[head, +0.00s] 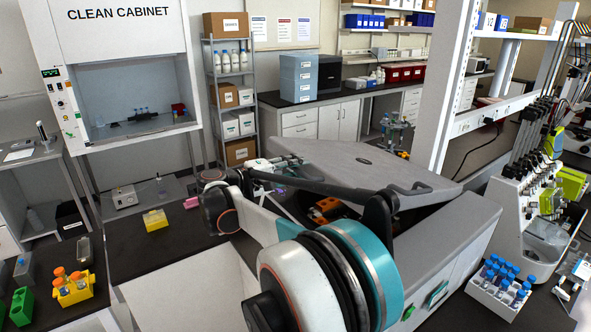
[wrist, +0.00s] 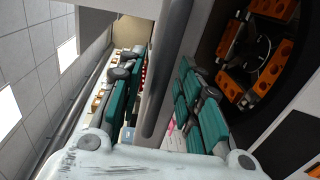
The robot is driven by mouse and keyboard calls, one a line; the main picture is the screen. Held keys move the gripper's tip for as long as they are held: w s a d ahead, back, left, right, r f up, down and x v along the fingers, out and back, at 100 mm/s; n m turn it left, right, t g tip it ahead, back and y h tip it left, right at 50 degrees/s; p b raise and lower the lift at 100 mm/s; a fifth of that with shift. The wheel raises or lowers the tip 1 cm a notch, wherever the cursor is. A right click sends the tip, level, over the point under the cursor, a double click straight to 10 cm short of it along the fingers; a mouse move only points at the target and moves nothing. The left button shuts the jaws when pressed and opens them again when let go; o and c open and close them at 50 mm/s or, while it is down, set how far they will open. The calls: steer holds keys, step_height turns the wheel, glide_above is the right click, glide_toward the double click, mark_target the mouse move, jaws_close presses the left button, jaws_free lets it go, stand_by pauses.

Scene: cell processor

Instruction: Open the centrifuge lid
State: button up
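The centrifuge (head: 455,235) is the large grey box right of centre in the head view. Its grey lid (head: 370,163) stands partly raised and tilted, with orange rotor buckets (head: 328,208) visible beneath it. In the wrist view the dark chamber with orange buckets (wrist: 260,60) is at upper right. My gripper (head: 275,164) is at the lid's left end, partly hidden by my arm. In the wrist view its teal-padded fingers (wrist: 163,62) are spread apart. A dark grey bar (wrist: 168,70), apparently the lid's edge, runs between them; contact is unclear.
A rack of blue-capped tubes (head: 500,283) stands right of the centrifuge, beside a pipetting machine (head: 530,205). A yellow rack with orange-capped tubes (head: 73,288) and a yellow box (head: 155,220) are on the left bench. The clean cabinet (head: 125,60) stands behind.

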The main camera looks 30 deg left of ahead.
jaws_close()
steer(key=w+d+r+g+p, duration=0.1)
steer(key=w+r+p, duration=0.3)
steer(key=r, duration=0.5)
steer(key=w+d+r+g+y+p, duration=0.1)
steer(key=w+d+r+p, duration=0.3)
steer(key=r+p, duration=0.3)
steer(key=w+d+r+p, duration=0.2)
steer(key=w+r+p, duration=0.3)
steer(key=r, duration=0.6)
steer(key=shift+w+d+r+g, duration=0.15)
steer(key=shift+w+r+g, duration=0.2)
steer(key=shift+w, duration=0.4)
steer(key=shift+f, duration=0.15)
